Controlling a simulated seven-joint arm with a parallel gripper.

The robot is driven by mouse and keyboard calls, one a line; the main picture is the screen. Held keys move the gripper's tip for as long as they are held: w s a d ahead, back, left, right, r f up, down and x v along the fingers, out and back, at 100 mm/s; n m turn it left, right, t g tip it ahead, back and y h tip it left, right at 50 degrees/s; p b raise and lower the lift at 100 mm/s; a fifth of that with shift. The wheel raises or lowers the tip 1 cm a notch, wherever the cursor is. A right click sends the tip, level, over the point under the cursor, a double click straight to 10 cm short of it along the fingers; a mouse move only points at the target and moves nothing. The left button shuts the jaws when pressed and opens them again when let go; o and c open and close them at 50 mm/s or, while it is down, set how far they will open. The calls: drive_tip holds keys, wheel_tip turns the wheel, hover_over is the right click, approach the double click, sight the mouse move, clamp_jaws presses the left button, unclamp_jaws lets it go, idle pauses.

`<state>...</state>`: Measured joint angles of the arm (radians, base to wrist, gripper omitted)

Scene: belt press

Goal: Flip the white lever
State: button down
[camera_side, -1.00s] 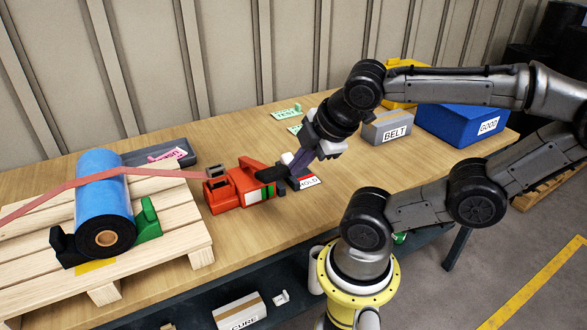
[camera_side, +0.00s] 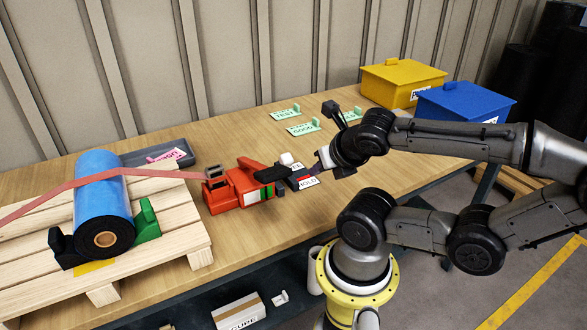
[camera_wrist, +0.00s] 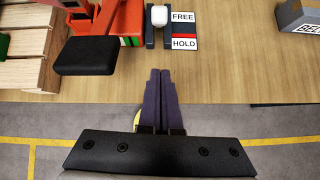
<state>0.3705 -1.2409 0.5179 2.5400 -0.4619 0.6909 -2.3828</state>
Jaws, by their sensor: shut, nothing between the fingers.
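The white lever's knob (camera_side: 286,158) stands at the right end of the orange device on the bench. In the wrist view the white knob (camera_wrist: 159,15) sits level with the FREE half of the FREE/HOLD label (camera_wrist: 183,30), between two dark rails. In the side view the label (camera_side: 306,183) lies partly behind a dark part. My gripper (camera_side: 322,157) is to the right of the lever and apart from it. In the wrist view my purple fingers (camera_wrist: 160,72) are together and empty, below the knob, with a gap between. The lever's stem is mostly hidden.
The orange device (camera_side: 237,188) has a black handle (camera_side: 269,174) beside the lever. A red strap crosses a blue roll (camera_side: 102,200) on a pallet. Green cards (camera_side: 303,128) lie behind. Yellow (camera_side: 400,84) and blue (camera_side: 465,108) bins stand at back right.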

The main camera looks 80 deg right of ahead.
drive_tip(key=shift+w+a+f+n, duration=0.1)
drive_tip(key=shift+a+f+n, duration=0.05)
drive_tip(key=shift+f+n, duration=0.35)
drive_tip(key=x, duration=0.9)
drive_tip(key=shift+w+f, duration=0.2)
drive_tip(key=shift+w+d+r, duration=0.45)
drive_tip(key=shift+w+d, duration=0.2)
drive_tip(key=shift+d, duration=0.1)
drive_tip(key=shift+w+d+r, duration=0.4)
drive_tip(key=shift+w+d, duration=0.25)
drive_tip(key=shift+d, duration=0.1)
